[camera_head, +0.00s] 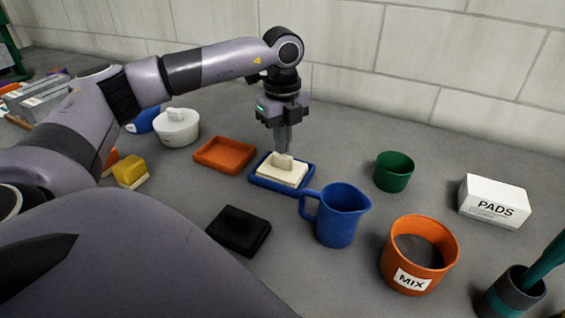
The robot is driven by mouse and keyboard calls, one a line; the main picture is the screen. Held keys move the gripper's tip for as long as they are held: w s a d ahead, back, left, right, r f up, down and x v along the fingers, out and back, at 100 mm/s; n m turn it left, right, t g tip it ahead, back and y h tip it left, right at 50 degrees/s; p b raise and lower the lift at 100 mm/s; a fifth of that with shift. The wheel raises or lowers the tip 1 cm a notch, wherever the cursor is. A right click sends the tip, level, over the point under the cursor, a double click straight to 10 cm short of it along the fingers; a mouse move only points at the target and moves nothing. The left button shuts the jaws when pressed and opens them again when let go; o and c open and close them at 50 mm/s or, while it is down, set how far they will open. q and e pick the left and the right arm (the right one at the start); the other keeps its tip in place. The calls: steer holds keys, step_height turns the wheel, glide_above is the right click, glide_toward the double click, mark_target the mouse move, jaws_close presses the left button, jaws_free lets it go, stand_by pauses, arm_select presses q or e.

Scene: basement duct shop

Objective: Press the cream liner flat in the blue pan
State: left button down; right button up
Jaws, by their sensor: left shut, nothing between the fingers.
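The blue pan (256,183) is a shallow tray in the middle of the bench. The cream liner (292,177) is a flat block with a small raised tab, and it sits inside the pan's rim. I cannot tell whether it lies fully flat on the pan's floor. My left gripper (283,150) comes down from above, shut and empty, with its fingertips at the liner's tab. I cannot tell whether they touch it. My right gripper is not in view.
An orange tray (225,154) is left of the pan. A blue jug (342,217) stands close at front right, a black block (239,231) at front left. A green cup (394,172), orange MIX pot (447,251) and PADS box (494,203) are right. A white lidded pot (177,130) is behind left.

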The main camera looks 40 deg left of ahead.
arm_select(q)
steer(key=shift+s+f+b, duration=0.1)
steer(key=shift+f+b, duration=0.2)
steer(key=shift+f, duration=0.3)
stand_by(0.9)
step_height(320, 180, up, 8)
steer(key=p, duration=0.6)
steer(key=shift+p, duration=0.3)
stand_by(0.6)
